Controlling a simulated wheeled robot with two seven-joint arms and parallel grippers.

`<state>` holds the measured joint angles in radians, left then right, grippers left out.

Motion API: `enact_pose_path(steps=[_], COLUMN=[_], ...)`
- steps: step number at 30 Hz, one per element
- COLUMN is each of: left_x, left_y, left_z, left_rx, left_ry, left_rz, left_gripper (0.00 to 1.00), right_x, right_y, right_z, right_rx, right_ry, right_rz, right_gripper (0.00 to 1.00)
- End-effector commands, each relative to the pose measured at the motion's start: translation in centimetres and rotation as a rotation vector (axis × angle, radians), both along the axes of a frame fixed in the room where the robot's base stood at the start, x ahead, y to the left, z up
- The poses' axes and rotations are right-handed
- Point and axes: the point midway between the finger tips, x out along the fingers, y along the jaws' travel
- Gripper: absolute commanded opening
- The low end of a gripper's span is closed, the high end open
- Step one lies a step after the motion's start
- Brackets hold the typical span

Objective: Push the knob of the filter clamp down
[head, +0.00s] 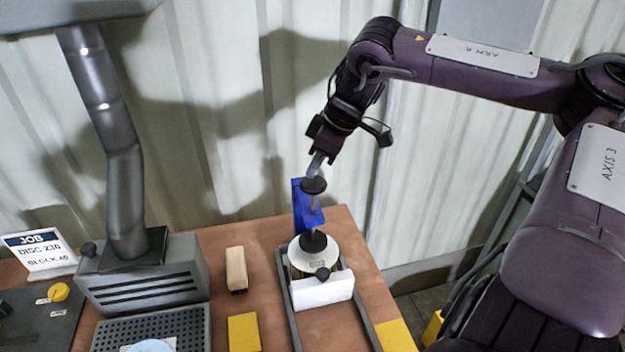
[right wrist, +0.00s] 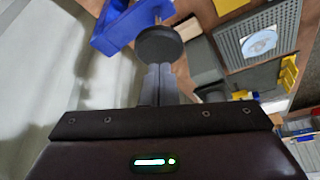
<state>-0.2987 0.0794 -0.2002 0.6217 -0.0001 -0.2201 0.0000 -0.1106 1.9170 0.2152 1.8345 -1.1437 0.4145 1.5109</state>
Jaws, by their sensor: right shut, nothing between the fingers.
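The filter clamp stands near the right end of the table, with a blue upright (head: 308,218), a thin vertical rod and a dark round knob (head: 314,186) on top. Below it, a dark lower pad (head: 313,241) sits over a white cartridge (head: 315,257). My right gripper (head: 318,166) is shut and empty, its fingertips at the knob. In the right wrist view the knob (right wrist: 160,46) lies right at the ends of the shut fingers (right wrist: 158,80); I cannot tell if they touch. The blue part (right wrist: 130,24) shows behind it. My left gripper is not in view.
A grey machine with a duct (head: 145,283) stands at the left, beside a job sign (head: 40,253). A corrugated wall is behind the table.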

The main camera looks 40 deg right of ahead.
Motion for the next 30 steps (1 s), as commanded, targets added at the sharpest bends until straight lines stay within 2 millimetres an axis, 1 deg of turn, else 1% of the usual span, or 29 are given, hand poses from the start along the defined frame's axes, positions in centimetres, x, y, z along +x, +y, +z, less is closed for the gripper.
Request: enact_pose_path(steps=[14, 30], left_x=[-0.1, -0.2], left_y=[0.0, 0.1], left_z=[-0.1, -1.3], left_rx=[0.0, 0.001], left_ry=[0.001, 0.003], left_rz=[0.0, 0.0], left_gripper=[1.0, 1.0], right_x=[0.0, 0.0], right_y=[0.0, 0.0], right_z=[-0.1, -2.2], right_rx=[0.0, 0.0], right_ry=[0.0, 0.001], right_rz=[0.0, 0.0], right_gripper=[0.0, 0.0])
